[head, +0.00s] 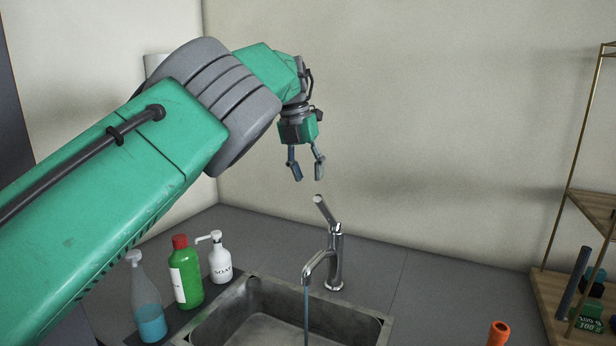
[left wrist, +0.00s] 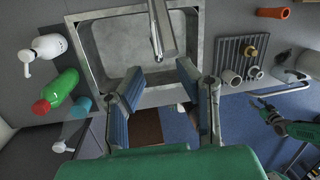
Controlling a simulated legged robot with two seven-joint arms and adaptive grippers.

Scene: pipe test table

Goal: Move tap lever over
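The chrome tap (head: 335,258) stands behind the sink, and water runs from its spout. Its lever (head: 325,210) sticks up from the top, tilted to the left. My left gripper (head: 306,178) is open and empty, pointing down just above and slightly left of the lever, apart from it. In the left wrist view its spread fingers (left wrist: 160,80) are below the tap (left wrist: 158,35), with nothing between them; I cannot clearly separate lever from spout there. What seems to be my right gripper (left wrist: 262,104) shows small at the right edge of that view, its opening unclear.
The metal sink (head: 210,318) is in front of the tap. A soap dispenser (head: 219,258), green bottle (head: 187,280) and blue spray bottle (head: 147,305) stand left. An orange pipe (head: 498,334) and a shelf (head: 553,290) are right.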

